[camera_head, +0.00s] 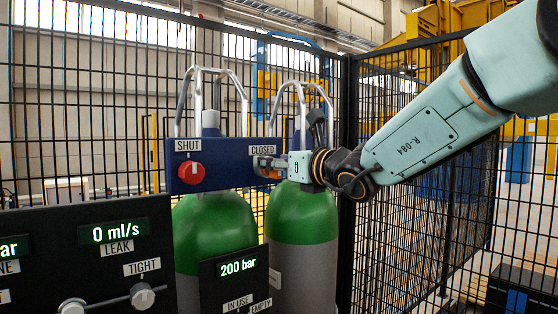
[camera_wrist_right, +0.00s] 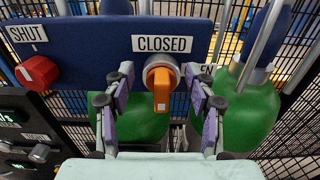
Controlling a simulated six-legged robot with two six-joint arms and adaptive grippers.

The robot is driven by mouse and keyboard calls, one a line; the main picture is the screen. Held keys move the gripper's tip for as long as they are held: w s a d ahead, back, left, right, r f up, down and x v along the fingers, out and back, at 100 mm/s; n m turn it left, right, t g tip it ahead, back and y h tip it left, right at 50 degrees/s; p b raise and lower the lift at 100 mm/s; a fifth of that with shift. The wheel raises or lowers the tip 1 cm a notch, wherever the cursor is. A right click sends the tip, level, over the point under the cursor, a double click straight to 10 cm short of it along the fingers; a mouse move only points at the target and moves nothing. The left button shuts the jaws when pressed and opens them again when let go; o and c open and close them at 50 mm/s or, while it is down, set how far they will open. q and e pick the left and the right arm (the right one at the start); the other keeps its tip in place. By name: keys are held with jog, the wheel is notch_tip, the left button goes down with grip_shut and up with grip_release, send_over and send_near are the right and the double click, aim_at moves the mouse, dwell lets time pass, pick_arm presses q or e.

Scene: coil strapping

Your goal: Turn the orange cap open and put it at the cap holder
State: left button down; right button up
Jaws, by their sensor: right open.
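The orange cap (camera_wrist_right: 161,90) is a knob on a round metal collar on the blue panel (camera_wrist_right: 85,50), below a white label reading CLOSED (camera_wrist_right: 161,44). My right gripper (camera_wrist_right: 160,76) is open, with one finger to the left and one to the right of the cap; gaps show on both sides. In the head view my right gripper (camera_head: 268,166) reaches the panel from the right and hides most of the cap. I cannot make out a cap holder. My left gripper is not in view.
A red knob (camera_head: 191,172) labelled SHUT is on the panel's left part. Two green-topped cylinders (camera_head: 212,235) with metal guards stand at the panel. A dark console (camera_head: 80,260) reads 0 ml/s, and a smaller display (camera_head: 238,268) reads 200 bar. Black mesh fencing (camera_head: 400,250) encloses the area.

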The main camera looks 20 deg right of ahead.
jog(key=shift+d, duration=0.25)
jog(key=shift+s+a+r, duration=0.1)
jog(key=shift+s+r, duration=0.15)
jog(key=shift+w+a+f, duration=0.1)
jog(key=shift+w+a, duration=0.2)
jog(key=shift+a, duration=0.05)
jog(key=shift+c, duration=0.3)
jog(key=shift+d, duration=0.35)
jog(key=c, duration=0.3)
jog(key=shift+s+d, duration=0.3)
jog(key=c, duration=0.3)
jog(key=shift+s+a, duration=0.1)
jog(key=shift+c, duration=0.7)
jog(key=shift+a, duration=0.3)
jog(key=c, duration=0.3)
jog(key=shift+d, duration=0.2)
grip_shut()
jog(key=shift+o, duration=1)
grip_release()
grip_shut()
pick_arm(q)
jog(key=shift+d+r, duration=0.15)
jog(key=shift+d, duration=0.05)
